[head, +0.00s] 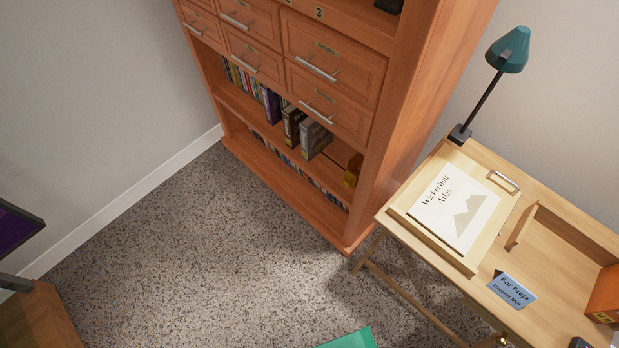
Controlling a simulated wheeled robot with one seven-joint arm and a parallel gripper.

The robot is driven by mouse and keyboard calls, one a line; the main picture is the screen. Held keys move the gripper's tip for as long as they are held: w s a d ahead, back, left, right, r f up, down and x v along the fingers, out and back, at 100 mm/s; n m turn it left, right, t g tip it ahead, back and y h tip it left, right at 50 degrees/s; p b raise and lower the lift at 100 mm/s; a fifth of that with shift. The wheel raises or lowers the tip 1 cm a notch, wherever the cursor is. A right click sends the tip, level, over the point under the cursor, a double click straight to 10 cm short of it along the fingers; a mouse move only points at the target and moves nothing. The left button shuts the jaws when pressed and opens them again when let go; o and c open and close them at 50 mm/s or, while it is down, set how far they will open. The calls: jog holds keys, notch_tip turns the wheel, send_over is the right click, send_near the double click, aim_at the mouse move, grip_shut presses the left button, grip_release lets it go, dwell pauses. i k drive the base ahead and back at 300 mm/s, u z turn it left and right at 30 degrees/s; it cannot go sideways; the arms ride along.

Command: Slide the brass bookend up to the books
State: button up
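The brass bookend (353,170) is a small yellow-gold shape at the right end of an open shelf in the orange-brown bookcase (427,85). Its lower part is hard to make out. To its left on the same shelf stand books: a grey-brown one (315,137) is nearest, then a dark one (293,122), a purple one (271,105) and several thinner ones (240,78). A gap of bare shelf lies between the grey-brown book and the bookend. My gripper is not in view.
Drawers (335,75) sit above the shelf; more books (300,172) fill the shelf below. A desk (560,240) with a tilted atlas (455,208), lamp (508,50) and blue card (514,290) stands right. Speckled carpet before the bookcase is clear. A green object (350,339) shows at bottom.

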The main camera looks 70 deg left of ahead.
aim_at(351, 175)
jog(key=u, duration=1.7)
jog(key=k, duration=0.3)
jog(key=z, duration=0.15)
